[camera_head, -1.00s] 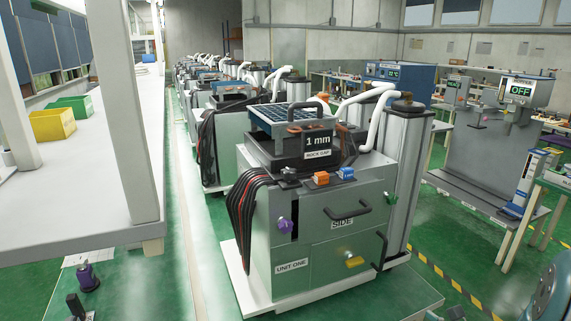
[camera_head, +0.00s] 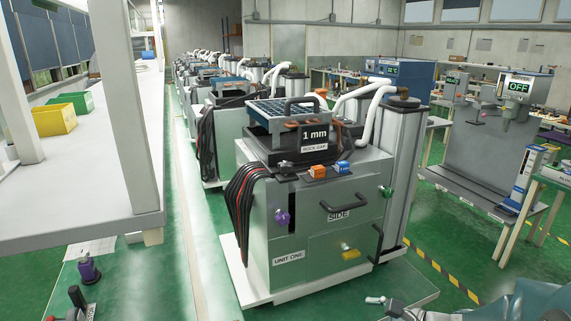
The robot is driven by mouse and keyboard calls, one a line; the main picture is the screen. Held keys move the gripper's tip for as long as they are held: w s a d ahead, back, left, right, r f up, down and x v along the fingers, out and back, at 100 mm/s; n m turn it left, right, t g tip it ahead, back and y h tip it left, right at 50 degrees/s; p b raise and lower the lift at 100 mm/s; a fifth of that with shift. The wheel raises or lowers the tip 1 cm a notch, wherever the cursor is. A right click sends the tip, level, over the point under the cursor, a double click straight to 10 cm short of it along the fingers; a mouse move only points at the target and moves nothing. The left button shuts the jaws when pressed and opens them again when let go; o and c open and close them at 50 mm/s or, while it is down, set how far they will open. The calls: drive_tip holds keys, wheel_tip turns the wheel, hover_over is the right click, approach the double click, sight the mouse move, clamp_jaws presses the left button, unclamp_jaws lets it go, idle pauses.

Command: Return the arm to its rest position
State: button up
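My gripper (camera_head: 392,303) shows only in part at the bottom right edge of the head view. It is in front of the base of the sieve unit, low and apart from it. Its fingers are too small and cut off to tell whether they are open or shut. The sieve unit (camera_head: 285,243) marked "UNIT ONE" stands in the middle, with a "1 mm" sieve (camera_head: 314,135) on top. An orange block (camera_head: 318,171) and a blue block (camera_head: 343,167) are on its top front edge.
A white bench (camera_head: 85,215) with yellow (camera_head: 52,121) and green (camera_head: 72,101) bins runs along the left. More units stand in a row behind. A machine with an "OFF" display (camera_head: 517,87) stands at the right. Green floor (camera_head: 150,285) is open between bench and unit.

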drive_tip(key=s+a+r+n+g+h, duration=0.3)
drive_tip(key=s+a+n+g, duration=0.15)
drive_tip(key=s+n, duration=0.5)
drive_tip(key=s+d+r+n+t+h, duration=0.2)
drive_tip(key=s+r+n+h, duration=0.3)
drive_tip(key=n, duration=0.4)
drive_tip(key=shift+s+d+r+n+t+h, duration=0.15)
drive_tip(key=shift+d+r+n+t+h, duration=0.2)
drive_tip(key=shift+d+r+h, duration=0.6)
drive_tip(key=shift+a+f+h, duration=0.25)
drive_tip(key=shift+a+f, duration=0.05)
drive_tip(key=shift+a, duration=0.15)
